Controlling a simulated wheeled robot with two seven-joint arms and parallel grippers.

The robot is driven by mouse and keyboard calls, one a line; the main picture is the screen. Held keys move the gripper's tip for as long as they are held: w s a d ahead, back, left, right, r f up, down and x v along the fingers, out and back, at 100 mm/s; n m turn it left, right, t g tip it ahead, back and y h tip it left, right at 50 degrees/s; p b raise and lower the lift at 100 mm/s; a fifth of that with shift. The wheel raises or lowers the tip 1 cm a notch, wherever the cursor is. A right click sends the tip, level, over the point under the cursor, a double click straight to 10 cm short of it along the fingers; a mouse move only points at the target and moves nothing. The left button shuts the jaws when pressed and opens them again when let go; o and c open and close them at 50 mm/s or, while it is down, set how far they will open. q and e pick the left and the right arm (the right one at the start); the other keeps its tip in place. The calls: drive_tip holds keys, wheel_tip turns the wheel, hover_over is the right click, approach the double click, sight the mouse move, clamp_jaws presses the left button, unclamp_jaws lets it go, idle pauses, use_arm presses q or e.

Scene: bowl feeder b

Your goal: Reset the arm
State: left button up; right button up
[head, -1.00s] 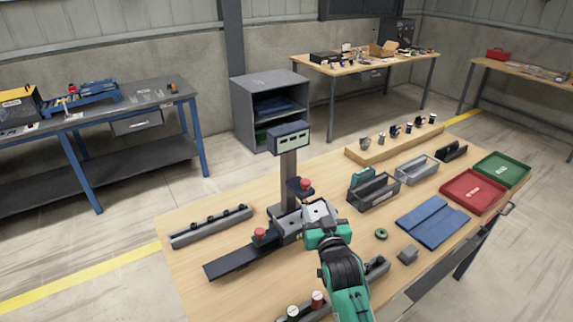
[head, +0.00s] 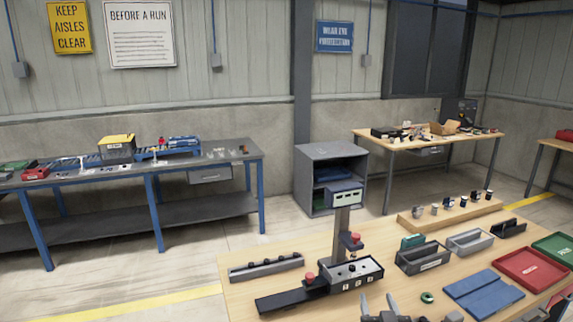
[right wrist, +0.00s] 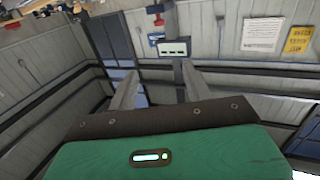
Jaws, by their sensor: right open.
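My right gripper (head: 387,308) shows at the bottom edge of the head view, in front of the grey station on the table, with its jaws pointing up and apart. In the right wrist view its two grey fingers (right wrist: 155,88) stand apart with nothing between them. Beyond them that view shows walls, wall signs and the small display, not the tabletop. The rest of my right arm is below the head view's edge. My left gripper does not show.
The wooden table (head: 240,290) carries the station with a display post (head: 341,225), a slotted rail (head: 266,267), grey bins (head: 422,257), a blue mat (head: 484,292), a red tray (head: 532,267) and a green ring (head: 428,297). A grey cabinet (head: 332,152) stands behind.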

drive_tip(key=s+f+n+g, duration=0.1)
drive_tip(key=s+f+g, duration=0.4)
drive_tip(key=s, duration=0.7)
drive_tip(key=s+d+f+n+g+y, duration=0.1)
drive_tip(key=s+f+g, duration=0.35)
drive_tip(key=s, duration=0.65)
drive_tip(key=s+f+n+g, duration=0.1)
drive_tip(key=s+f+g, duration=0.45)
drive_tip(key=s, duration=0.65)
wheel_tip(320, 180, down, 30)
drive_tip(key=f, duration=0.1)
drive_tip(key=s+d+f+g, duration=0.2)
drive_tip(key=s+d+f, duration=0.1)
drive_tip(key=s+f, duration=1.7)
drive_tip(key=shift+d+f+b, duration=0.15)
drive_tip(key=shift+f+b, duration=0.2)
drive_tip(key=shift+f, duration=0.1)
